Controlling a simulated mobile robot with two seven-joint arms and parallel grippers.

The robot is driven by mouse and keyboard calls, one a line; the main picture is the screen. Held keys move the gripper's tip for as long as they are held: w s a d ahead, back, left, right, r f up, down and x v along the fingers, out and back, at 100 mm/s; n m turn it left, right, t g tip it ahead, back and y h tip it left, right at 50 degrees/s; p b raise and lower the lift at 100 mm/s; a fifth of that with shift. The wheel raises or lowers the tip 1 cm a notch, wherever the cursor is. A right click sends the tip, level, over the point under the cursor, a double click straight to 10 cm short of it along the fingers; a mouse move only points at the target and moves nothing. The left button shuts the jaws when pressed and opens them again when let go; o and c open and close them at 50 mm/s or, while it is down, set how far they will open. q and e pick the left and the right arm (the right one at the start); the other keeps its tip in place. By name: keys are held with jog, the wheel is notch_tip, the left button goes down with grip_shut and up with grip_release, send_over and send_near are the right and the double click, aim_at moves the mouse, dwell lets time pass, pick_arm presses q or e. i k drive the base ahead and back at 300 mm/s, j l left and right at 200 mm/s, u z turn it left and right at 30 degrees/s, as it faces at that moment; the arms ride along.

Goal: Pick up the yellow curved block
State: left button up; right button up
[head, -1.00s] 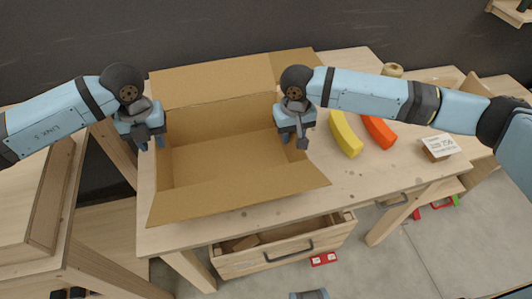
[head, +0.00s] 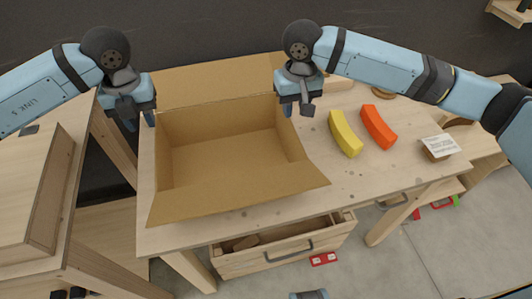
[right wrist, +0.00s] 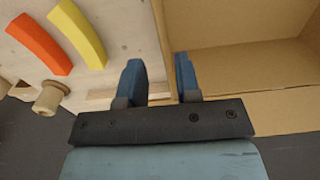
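The yellow curved block (head: 345,134) lies on the wooden table, right of the open cardboard box. It also shows at the upper left in the right wrist view (right wrist: 77,33). My right gripper (head: 297,108) is above the box's back right corner, left of the yellow block and apart from it. In the right wrist view its two blue fingers (right wrist: 160,78) are spread with nothing between them. My left gripper (head: 139,119) is at the box's left back corner, with its fingers apart and nothing seen between them.
The open cardboard box (head: 240,203) fills the table's left part. An orange curved block (head: 378,127) lies just right of the yellow one. A small labelled block (head: 438,149) is farther right. A drawer (head: 270,258) stands open below. The table (head: 375,175) is clear in front of the blocks.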

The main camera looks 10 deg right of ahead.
aim_at(351, 145)
jog(key=k+l, duration=0.2)
jog(key=k, duration=0.3)
jog(key=k+l, duration=0.25)
jog(key=k, duration=0.2)
